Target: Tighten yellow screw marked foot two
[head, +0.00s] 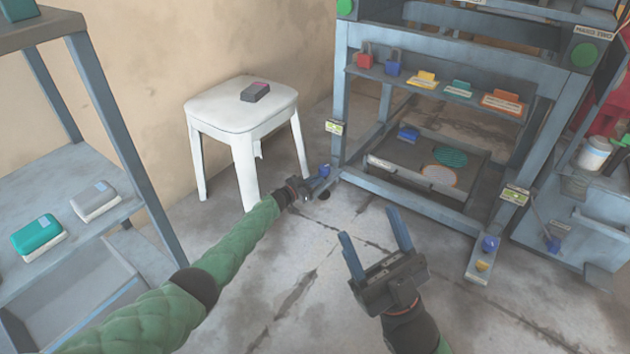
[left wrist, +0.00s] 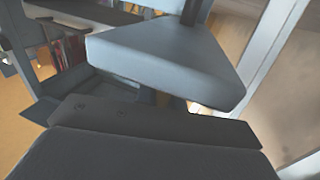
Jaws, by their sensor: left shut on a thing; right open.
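My left gripper (head: 314,184) is down at the left front foot of the press frame, right beside a blue knob (head: 325,170). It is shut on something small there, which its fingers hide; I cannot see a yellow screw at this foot. A yellow screw (head: 482,265) shows on the right front foot (head: 477,272), in front of another blue knob (head: 490,243). In the left wrist view, large grey gripper parts (left wrist: 165,60) cover the middle and hide the grip. My right gripper (head: 375,242) is open and empty above the floor. The foot marks are too small to read.
The press frame (head: 340,75) has a shelf of coloured blocks and a low tray (head: 385,168). A white stool (head: 240,115) with a dark box stands behind my left arm. A shelf (head: 60,170) is at the left.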

